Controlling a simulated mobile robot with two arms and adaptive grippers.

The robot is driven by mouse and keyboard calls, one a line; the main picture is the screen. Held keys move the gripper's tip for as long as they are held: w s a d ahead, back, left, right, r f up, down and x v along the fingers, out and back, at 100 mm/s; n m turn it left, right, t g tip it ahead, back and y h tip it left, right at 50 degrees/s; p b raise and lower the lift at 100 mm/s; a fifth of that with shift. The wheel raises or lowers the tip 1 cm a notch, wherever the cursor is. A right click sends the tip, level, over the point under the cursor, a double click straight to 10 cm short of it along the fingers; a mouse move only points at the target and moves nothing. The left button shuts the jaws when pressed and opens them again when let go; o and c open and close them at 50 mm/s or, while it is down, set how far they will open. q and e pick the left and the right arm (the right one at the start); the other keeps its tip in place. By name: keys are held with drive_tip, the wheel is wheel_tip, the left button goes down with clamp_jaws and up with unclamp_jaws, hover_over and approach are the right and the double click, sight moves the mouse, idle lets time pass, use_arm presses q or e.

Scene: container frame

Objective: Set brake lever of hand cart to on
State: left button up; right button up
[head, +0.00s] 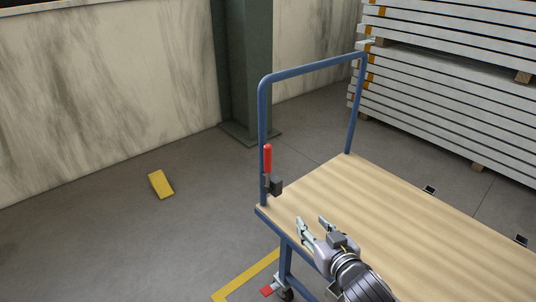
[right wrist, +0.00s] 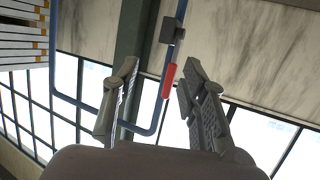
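The hand cart has a wooden deck (head: 390,215) and a blue tube handle frame (head: 310,69). The brake lever (head: 268,158) has a red grip and stands upright beside the near-left post, above a dark block (head: 276,186). My right gripper (head: 311,221) is open and empty over the deck's left end, to the right of and lower in the picture than the lever, apart from it. In the right wrist view, which looks upside down, the red grip (right wrist: 169,80) shows between the open fingers (right wrist: 158,68), closer to the right one. My left gripper is not in view.
A dark green column (head: 245,70) stands behind the cart by the wall. Stacked panels (head: 450,90) are at the back right. A yellow wedge (head: 161,184) lies on the floor at left. A red pedal (head: 267,291) shows near a caster. The deck looks clear.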

sight(270, 154)
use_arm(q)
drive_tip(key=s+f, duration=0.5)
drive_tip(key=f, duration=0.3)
use_arm(e)
drive_tip(key=w+a+r+n+t+y, duration=0.2)
drive_tip(key=w+a+r+y, duration=0.15)
drive_tip(key=w+r, duration=0.35)
drive_tip(key=shift+y, duration=0.25)
drive_tip(key=x, duration=0.4)
drive_tip(key=b+x, duration=0.1)
drive_tip(key=x, duration=0.9)
drive_tip(key=shift+r, duration=0.4)
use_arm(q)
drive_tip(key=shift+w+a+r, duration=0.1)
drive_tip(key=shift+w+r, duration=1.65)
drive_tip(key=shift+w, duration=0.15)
use_arm(e)
drive_tip(key=shift+x, duration=0.8)
drive_tip(key=shift+r, duration=0.1)
drive_tip(key=shift+c, duration=0.5)
clamp_jaws()
use_arm(q)
drive_tip(key=shift+b, duration=0.3)
